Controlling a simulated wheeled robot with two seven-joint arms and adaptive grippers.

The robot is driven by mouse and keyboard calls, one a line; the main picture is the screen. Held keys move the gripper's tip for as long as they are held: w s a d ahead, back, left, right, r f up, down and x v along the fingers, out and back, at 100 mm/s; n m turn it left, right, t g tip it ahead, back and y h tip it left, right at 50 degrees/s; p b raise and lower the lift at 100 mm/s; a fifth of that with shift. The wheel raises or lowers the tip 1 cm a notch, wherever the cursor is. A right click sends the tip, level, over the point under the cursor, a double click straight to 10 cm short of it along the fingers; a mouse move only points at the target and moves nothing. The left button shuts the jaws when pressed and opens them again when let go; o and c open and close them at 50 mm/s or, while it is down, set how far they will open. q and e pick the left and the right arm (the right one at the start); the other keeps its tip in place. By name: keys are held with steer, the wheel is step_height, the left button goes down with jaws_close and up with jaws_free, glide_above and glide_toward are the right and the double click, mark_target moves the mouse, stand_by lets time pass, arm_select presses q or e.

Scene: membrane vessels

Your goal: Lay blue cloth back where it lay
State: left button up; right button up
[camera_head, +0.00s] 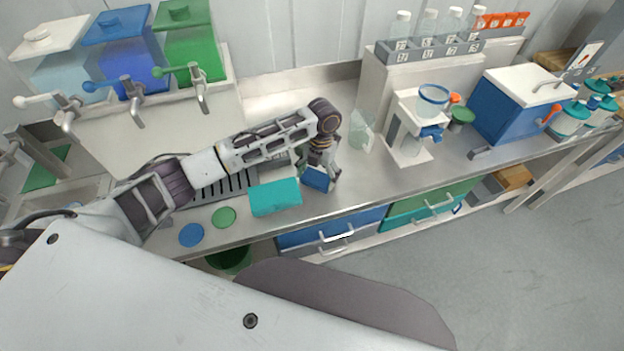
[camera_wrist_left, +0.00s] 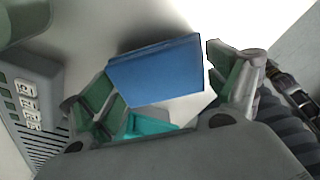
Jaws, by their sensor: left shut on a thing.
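The blue cloth (camera_head: 318,179) is a folded block between the fingers of my left gripper (camera_head: 321,172), low over the steel counter near its front edge. In the left wrist view the blue cloth (camera_wrist_left: 155,70) spans the space between the two green-padded fingers of the gripper (camera_wrist_left: 165,82), which is shut on it. Whether the cloth touches the counter is hard to tell. A teal cloth (camera_head: 275,197) lies on the counter just left of it; it also shows partly, below the blue one, in the left wrist view (camera_wrist_left: 146,126). My right gripper is not in view.
A dark drain grate (camera_head: 230,184), a green disc (camera_head: 224,217) and a blue disc (camera_head: 191,235) lie left of the teal cloth. A clear vessel (camera_head: 361,131) and a white device (camera_head: 405,128) stand to the right. Bare steel counter (camera_head: 385,183) lies right of the gripper.

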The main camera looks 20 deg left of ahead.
arm_select(q)
steer(key=shift+s+a+f, duration=0.4)
steer(key=shift+a+f, duration=0.15)
steer(key=shift+a, duration=0.05)
steer(key=shift+a+f, duration=0.15)
steer(key=shift+f, duration=0.05)
steer(key=shift+f, duration=0.15)
steer(key=o, duration=0.8)
steer(key=shift+s, duration=0.1)
steer(key=shift+c, duration=0.2)
